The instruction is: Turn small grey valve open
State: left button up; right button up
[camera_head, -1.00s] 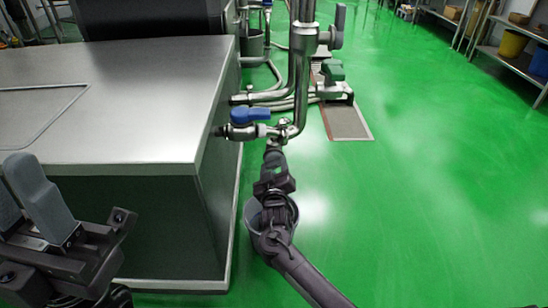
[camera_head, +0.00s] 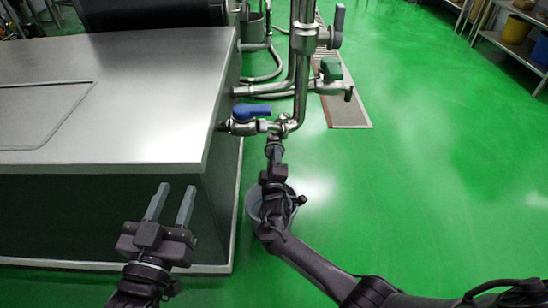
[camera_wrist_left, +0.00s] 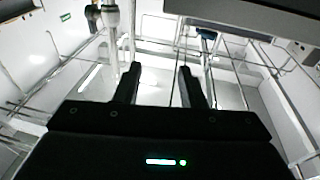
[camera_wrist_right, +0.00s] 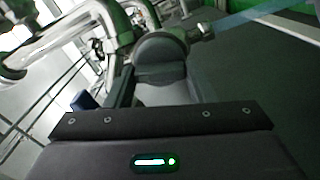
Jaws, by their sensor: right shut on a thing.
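My right gripper (camera_head: 274,152) is at the lower end of the steel pipe assembly (camera_head: 303,85), just below the junction beside the blue-handled valve (camera_head: 253,112). In the right wrist view a rounded grey valve part (camera_wrist_right: 160,58) lies at the fingers, and the right gripper is shut on it. The fingers hide much of this part in the head view, so how far it is turned cannot be told. My left gripper (camera_head: 172,203) is open and empty in front of the steel cabinet; its two fingers stand apart in the left wrist view (camera_wrist_left: 158,85).
The steel-topped cabinet (camera_head: 130,85) fills the left. A valve with a larger grey lever (camera_head: 339,20) is higher on the pipe, and a green-handled valve (camera_head: 331,70) sits behind. A grey bucket (camera_head: 254,207) stands below my right gripper. Green floor (camera_head: 430,170) is clear at right.

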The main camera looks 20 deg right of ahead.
pick_arm(q)
notch_tip(320, 180, down, 12)
jog(key=s+g+y+p, duration=0.1)
jog(key=s+g+y, duration=0.1)
jog(key=g, duration=0.3)
jog(key=shift+s+r+g, duration=0.15)
jog(key=shift+s+g, duration=0.25)
jog(key=shift+s, duration=0.05)
pick_arm(e)
jog(key=shift+n, duration=1.9)
jog(key=o, duration=0.9)
